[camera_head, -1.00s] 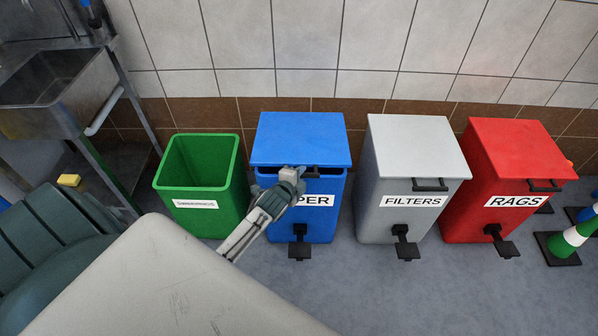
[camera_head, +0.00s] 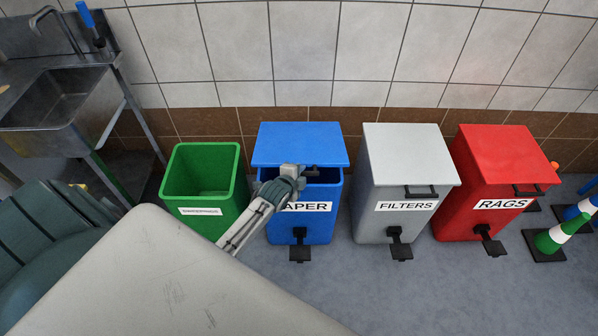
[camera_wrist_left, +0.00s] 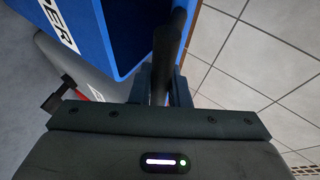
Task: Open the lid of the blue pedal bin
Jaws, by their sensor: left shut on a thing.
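The blue pedal bin (camera_head: 318,226) stands against the tiled wall, with a label ending in "APER" partly covered by my left arm. Its lid (camera_head: 300,140) is tilted up a little at the front, with a dark gap between lid and rim. A black pedal (camera_head: 300,252) sticks out low at its front. My left gripper (camera_head: 305,172) is at the lid's front edge, shut on the black lid handle (camera_wrist_left: 166,55). In the left wrist view the fingers (camera_wrist_left: 160,88) sit on both sides of the handle bar. My right gripper is not in view.
An open green bin (camera_head: 204,180) stands left of the blue bin. A grey FILTERS bin (camera_head: 404,155) and a red RAGS bin (camera_head: 500,155) stand to the right, lids closed. A metal sink (camera_head: 65,105) is at the left.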

